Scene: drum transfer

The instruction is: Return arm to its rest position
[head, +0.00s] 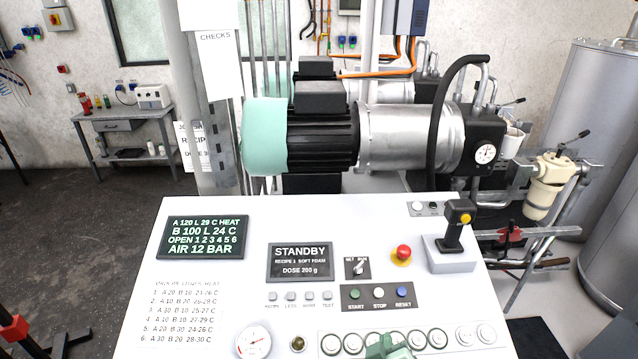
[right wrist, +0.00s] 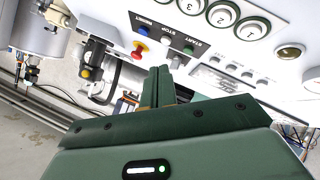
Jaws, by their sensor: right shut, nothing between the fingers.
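My right gripper (head: 388,347) shows as a small green shape at the bottom edge of the head view, in front of the row of round buttons on the white control panel (head: 205,300). In the right wrist view my right gripper (right wrist: 160,75) has its two green fingers together, with nothing held. Its tips point toward the panel near the selector and the start, stop and reset buttons; I cannot tell the exact gap to the panel. My left gripper is not in view.
The panel carries a red emergency button (head: 403,252), a joystick box (head: 450,252), a standby display (head: 300,262) and a green-text display (head: 203,237). Behind it is a motor pump (head: 410,137). A grey tank (head: 598,100) stands at right. Floor at left is open.

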